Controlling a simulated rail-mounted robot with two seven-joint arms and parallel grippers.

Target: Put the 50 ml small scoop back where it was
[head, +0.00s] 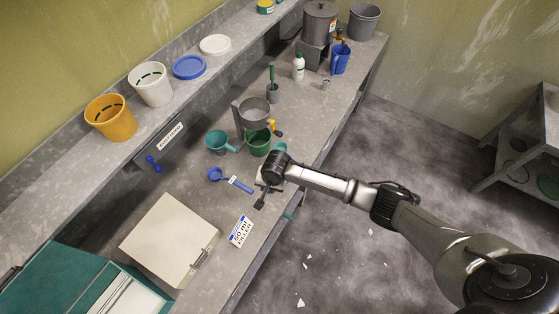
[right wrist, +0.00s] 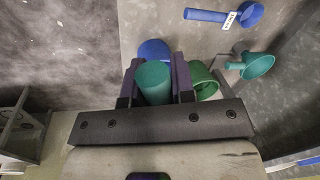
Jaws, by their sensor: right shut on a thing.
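My right gripper (right wrist: 155,82) is shut on a teal cylinder (right wrist: 152,88), which shows end-on between the fingers in the right wrist view. In the head view my right arm's end hides the grip, and a bit of teal (head: 281,147) shows just behind it. I cannot tell whether this is a scoop. A blue scoop (head: 215,174) with a labelled handle lies on the counter. A teal scoop (head: 216,140) sits farther back. A small blue scoop (head: 153,164) hangs below the shelf. A card (head: 241,231) reading 50 ml lies in front. My left gripper is not in view.
A green pail (head: 259,143) stands close to my right gripper; a grey pot (head: 254,111) is behind it. A pale box (head: 170,238) takes up the front left. A blue jug (head: 341,58) and white bottle (head: 298,67) stand farther back. The counter's front edge is near.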

